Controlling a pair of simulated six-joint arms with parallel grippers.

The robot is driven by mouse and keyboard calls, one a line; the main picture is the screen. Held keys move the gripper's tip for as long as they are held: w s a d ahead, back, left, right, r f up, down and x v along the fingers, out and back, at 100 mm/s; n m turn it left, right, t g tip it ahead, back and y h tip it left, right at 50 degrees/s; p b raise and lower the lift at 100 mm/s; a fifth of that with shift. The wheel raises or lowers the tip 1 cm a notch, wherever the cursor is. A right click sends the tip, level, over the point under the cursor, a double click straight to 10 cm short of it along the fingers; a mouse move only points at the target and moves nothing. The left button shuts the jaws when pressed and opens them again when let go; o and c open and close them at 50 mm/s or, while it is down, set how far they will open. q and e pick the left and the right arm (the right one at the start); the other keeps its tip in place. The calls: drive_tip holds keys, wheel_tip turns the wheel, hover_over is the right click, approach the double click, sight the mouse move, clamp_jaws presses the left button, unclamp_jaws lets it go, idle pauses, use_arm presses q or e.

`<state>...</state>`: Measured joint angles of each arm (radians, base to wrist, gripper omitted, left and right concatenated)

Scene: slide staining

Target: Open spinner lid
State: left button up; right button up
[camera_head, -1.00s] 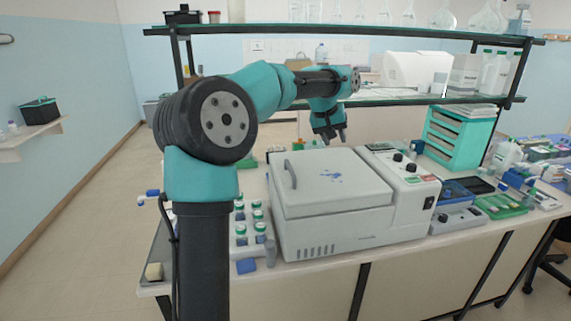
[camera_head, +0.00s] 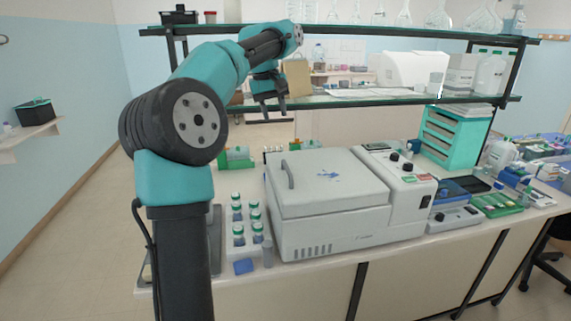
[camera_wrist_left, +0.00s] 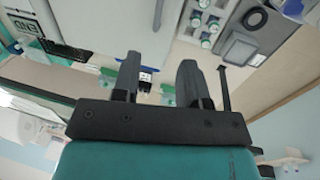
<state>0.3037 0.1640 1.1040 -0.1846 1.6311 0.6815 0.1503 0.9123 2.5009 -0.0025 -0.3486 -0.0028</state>
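The spinner (camera_head: 330,240) is a white box-shaped machine on the bench. Its lid (camera_head: 330,182) looks shut and has blue marks on top. A curved grey handle (camera_head: 288,174) stands at the lid's left side. My left gripper (camera_head: 273,110) is raised behind and above the spinner, at the height of the lower glass shelf, apart from the lid and handle. In the left wrist view the two dark fingers of my left gripper (camera_wrist_left: 160,62) are spread with nothing held between them. My right gripper is not in view.
A rack of green-capped bottles (camera_head: 239,240) stands left of the spinner. A control panel with knobs (camera_head: 402,172) is on its right side. A glass shelf (camera_head: 350,100) spans behind, near my left gripper. A teal drawer unit (camera_head: 452,136) stands at the back right.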

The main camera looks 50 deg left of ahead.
sight(286, 167)
use_arm(q)
drive_tip(key=w+f, duration=0.1)
drive_tip(key=f, duration=0.4)
drive_tip(key=w+d+f, duration=0.1)
drive_tip(key=f, duration=1)
drive_tip(key=shift+w+d+f, duration=0.35)
drive_tip(key=shift+w, duration=0.05)
clamp_jaws()
